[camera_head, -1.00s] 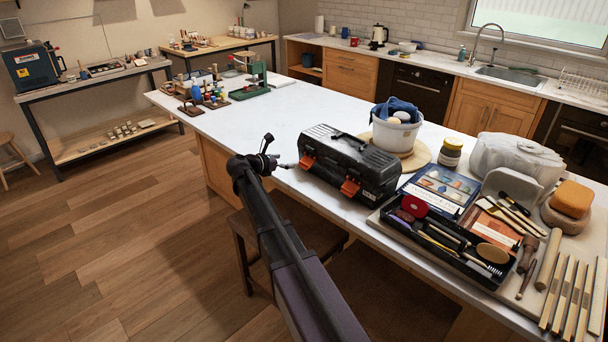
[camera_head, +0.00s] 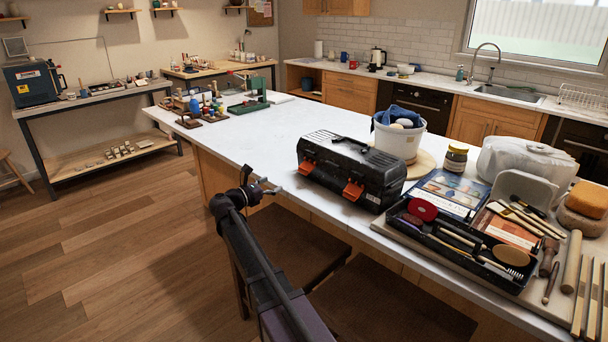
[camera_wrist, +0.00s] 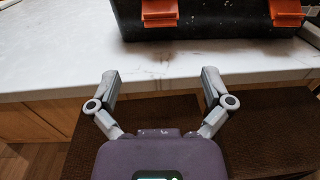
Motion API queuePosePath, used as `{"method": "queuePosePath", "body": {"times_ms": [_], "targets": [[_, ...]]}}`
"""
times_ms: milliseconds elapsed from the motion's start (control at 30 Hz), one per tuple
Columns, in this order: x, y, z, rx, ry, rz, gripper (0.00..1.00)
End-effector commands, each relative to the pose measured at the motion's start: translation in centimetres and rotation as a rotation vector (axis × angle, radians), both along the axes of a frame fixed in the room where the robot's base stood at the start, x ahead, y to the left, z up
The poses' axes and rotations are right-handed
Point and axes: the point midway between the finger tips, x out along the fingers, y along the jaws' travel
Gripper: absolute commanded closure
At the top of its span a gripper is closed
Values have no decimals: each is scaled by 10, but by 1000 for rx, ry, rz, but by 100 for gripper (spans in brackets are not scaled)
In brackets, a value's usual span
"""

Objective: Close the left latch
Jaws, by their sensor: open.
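A black toolbox (camera_head: 350,168) with a carry handle stands near the front edge of the white counter. Two orange latches are on its front side: the left latch (camera_head: 308,168) and the right latch (camera_head: 353,191). Both also show at the top of the wrist view, the left latch (camera_wrist: 160,12) near the middle and the right latch (camera_wrist: 286,12) at the right. Whether each is fastened is too small to tell. My gripper (camera_head: 272,187) is left of the toolbox at the counter's edge. In the wrist view my gripper (camera_wrist: 160,80) has its fingers spread, empty and apart from the toolbox.
A black tool tray (camera_head: 460,243) and a paint set box (camera_head: 447,190) lie right of the toolbox. A white bucket (camera_head: 398,140) stands behind it. Dark stools are below the front edge.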

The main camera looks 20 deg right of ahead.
Motion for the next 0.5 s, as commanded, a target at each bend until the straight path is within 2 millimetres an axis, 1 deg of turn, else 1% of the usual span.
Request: {"method": "queuePosePath", "body": {"times_ms": [267,500], "targets": [[1,-2,0,1,0,-1,0],[5,-15,0,2,1,-2,0]]}}
